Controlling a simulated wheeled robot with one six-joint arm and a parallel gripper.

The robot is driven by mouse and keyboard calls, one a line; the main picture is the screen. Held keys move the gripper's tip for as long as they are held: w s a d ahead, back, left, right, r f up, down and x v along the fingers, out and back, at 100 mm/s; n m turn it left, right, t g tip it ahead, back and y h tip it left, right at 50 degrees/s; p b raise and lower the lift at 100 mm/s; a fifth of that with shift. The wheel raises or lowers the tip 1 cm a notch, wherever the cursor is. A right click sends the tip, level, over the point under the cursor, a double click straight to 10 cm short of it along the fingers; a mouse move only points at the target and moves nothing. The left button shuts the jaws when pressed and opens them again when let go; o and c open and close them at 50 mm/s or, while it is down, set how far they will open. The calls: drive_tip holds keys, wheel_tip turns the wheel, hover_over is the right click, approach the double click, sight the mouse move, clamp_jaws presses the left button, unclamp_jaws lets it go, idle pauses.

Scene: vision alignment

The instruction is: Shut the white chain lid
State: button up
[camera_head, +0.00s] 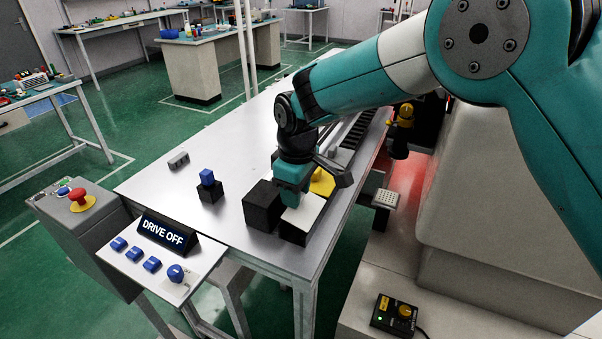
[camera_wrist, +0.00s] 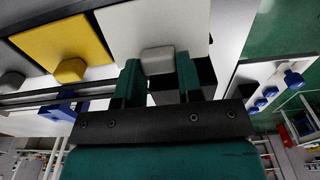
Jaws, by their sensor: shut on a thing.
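The white chain lid (camera_head: 307,213) is a pale square plate above a dark block near the front end of the metal table. In the wrist view the white lid (camera_wrist: 135,25) fills the upper middle, with a rounded light knob (camera_wrist: 158,60) at its near edge. My gripper (camera_head: 293,198) reaches down over it. In the wrist view the fingers of my gripper (camera_wrist: 159,78) stand on both sides of the knob and are shut on it. My gripper hides part of the lid in the head view, and I cannot tell whether it lies fully flat.
A yellow lid (camera_head: 322,182) is beside the white one; it also shows in the wrist view (camera_wrist: 62,42). A black block (camera_head: 262,206) stands close left of my gripper. A "DRIVE OFF" sign (camera_head: 166,234) and blue buttons sit at the table's front left. The table's left side is mostly clear.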

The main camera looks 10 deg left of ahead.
drive_tip(key=shift+a+f+g+h+p, duration=0.3)
drive_tip(key=shift+f+h+p, duration=0.1)
drive_tip(key=shift+h+p, duration=0.35)
drive_tip(key=o, duration=0.9)
drive_tip(key=shift+o, duration=0.2)
drive_tip(key=shift+w, duration=0.1)
wheel_tip(320, 180, up, 17)
drive_tip(key=a, duration=0.1)
drive_tip(key=shift+w+a+r, duration=0.15)
drive_tip(key=shift+w+a, duration=0.05)
drive_tip(key=shift+a, duration=0.05)
drive_tip(key=shift+d+b, duration=0.1)
drive_tip(key=shift+b, duration=0.2)
